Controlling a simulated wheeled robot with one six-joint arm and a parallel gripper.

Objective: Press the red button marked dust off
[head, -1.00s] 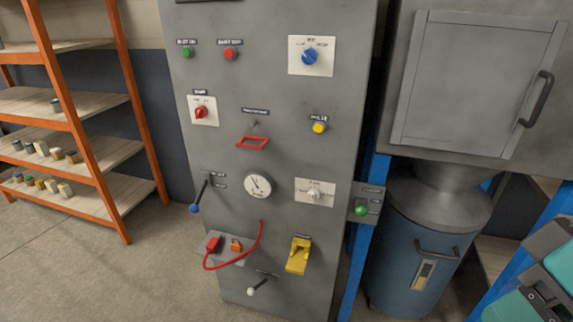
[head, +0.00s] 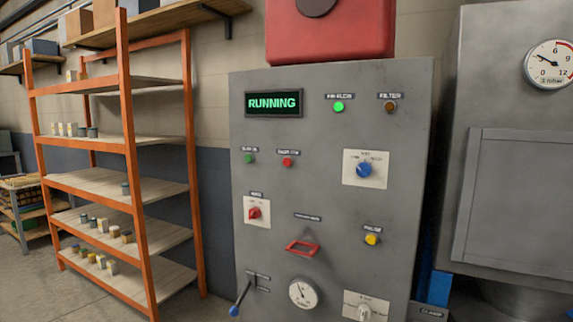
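The grey control panel (head: 330,204) stands upright in the middle of the head view. A small red button (head: 287,162) sits in its upper left part, under a dark label too small to read surely. A green button (head: 249,159) is just to its left, also with a small label. The display (head: 273,103) above them reads RUNNING in green. My gripper is not in the head view now.
The panel also carries a blue knob (head: 364,170), a red knob (head: 254,213), a yellow button (head: 372,239), a red guard frame (head: 302,247) and a blue-tipped lever (head: 239,298). A green lamp (head: 338,107) is lit. An orange shelf (head: 148,220) stands left.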

